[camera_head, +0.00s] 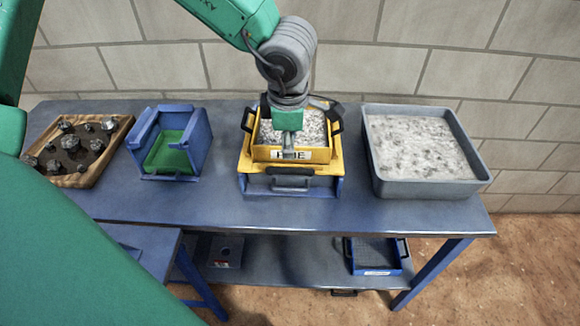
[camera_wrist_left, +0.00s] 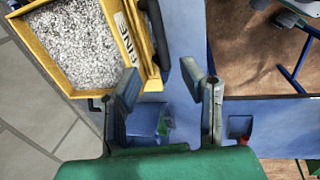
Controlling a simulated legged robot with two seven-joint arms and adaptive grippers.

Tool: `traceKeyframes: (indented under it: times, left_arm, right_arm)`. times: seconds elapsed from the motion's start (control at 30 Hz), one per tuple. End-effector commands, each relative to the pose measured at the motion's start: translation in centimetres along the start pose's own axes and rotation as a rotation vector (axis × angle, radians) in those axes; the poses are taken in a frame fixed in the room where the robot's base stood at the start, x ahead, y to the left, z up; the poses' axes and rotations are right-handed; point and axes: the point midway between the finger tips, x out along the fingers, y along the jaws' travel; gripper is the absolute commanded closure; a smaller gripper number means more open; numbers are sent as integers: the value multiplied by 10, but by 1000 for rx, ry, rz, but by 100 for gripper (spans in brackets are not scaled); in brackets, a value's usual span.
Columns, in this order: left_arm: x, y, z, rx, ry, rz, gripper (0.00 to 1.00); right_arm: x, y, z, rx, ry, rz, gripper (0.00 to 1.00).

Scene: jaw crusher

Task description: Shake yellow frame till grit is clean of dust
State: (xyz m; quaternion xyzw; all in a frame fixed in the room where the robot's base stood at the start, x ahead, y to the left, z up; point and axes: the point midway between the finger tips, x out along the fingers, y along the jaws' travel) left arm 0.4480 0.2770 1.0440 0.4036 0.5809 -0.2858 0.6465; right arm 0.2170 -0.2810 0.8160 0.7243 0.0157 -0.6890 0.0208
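The yellow frame (camera_head: 290,154), labelled on its front, holds speckled grey grit (camera_head: 308,127) and sits on a yellow-topped blue base (camera_head: 257,184). Black handles stick out at its sides. My left gripper (camera_head: 291,147) reaches down from above over the frame's front part, hiding some of the grit and label. In the left wrist view the frame (camera_wrist_left: 135,35) and grit (camera_wrist_left: 75,45) show at the upper left. The left fingers (camera_wrist_left: 160,87) are spread apart beside the frame, with nothing visibly clamped between them. My right gripper is in no view.
A grey tray of pale dusty material (camera_head: 378,185) stands right on the blue table (camera_head: 215,205). A blue box with green inside (camera_head: 198,140) and a wooden tray of dark rocks (camera_head: 97,171) stand left. A blue container (camera_head: 380,257) sits on the lower shelf.

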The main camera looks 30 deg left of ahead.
Motion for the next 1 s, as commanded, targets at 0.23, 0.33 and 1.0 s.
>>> traceKeyframes:
  times: [0.23,0.33,1.0]
  left_arm:
    - [57,-1,-1,0,2,-2,64]
    - [74,-1,-1,0,2,-1,64]
    - [101,0,0,0,-1,1,96]
  right_arm:
    - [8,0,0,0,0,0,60]
    - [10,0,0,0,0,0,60]
    - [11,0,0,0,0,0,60]
